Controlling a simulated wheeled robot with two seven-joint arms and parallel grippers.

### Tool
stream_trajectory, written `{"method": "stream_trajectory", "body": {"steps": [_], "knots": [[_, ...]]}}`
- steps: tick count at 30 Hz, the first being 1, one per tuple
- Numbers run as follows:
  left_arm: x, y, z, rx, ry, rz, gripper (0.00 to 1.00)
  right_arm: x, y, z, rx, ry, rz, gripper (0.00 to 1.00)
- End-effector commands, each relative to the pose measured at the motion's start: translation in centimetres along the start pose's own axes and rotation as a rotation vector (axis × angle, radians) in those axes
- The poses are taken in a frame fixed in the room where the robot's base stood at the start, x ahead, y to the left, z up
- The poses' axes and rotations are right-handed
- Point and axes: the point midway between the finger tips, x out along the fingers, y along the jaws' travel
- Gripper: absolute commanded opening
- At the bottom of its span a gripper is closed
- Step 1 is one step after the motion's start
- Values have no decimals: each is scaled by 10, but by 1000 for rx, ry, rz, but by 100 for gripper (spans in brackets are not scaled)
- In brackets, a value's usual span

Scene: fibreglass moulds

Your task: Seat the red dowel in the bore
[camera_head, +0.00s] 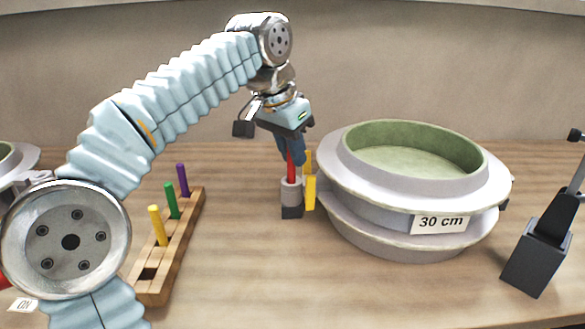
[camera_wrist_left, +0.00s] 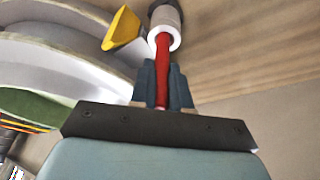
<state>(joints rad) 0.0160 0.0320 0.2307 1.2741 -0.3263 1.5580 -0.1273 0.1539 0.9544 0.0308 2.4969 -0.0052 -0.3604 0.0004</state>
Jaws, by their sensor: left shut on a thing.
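The red dowel (camera_head: 291,170) is upright in my left gripper (camera_head: 291,158), which is shut on it. Its lower end is at the top of the grey cylinder (camera_head: 291,192), which stands on a dark base. In the left wrist view, the red dowel (camera_wrist_left: 162,72) runs from between the blue fingers of my left gripper (camera_wrist_left: 162,84) to the pale rimmed face of the cylinder (camera_wrist_left: 165,18). The bore itself is hidden by the dowel, and I cannot tell how deep the dowel sits in it. My right gripper is not in view.
A large round mould (camera_head: 340,215) labelled 30 cm is just right. A wooden rack (camera_head: 155,289) with yellow, green and purple pegs and an empty hole is left. A dark block (camera_head: 537,262) stands far right.

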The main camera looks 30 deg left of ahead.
Motion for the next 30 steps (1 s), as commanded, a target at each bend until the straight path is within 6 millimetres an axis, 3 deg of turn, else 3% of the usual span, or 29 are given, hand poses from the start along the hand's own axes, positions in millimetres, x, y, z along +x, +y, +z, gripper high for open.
{"method": "stream_trajectory", "body": {"steps": [1, 6, 29, 30], "knots": [[14, -2, 3, 0, -10, 2, 0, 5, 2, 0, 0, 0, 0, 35], [33, -1, 11, 0, -7, 1, 0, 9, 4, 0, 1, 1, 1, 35], [51, 0, 17, -1, -24, 7, 0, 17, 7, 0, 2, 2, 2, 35], [51, -1, 17, -1, -24, 7, 19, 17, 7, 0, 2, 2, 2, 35]]}}
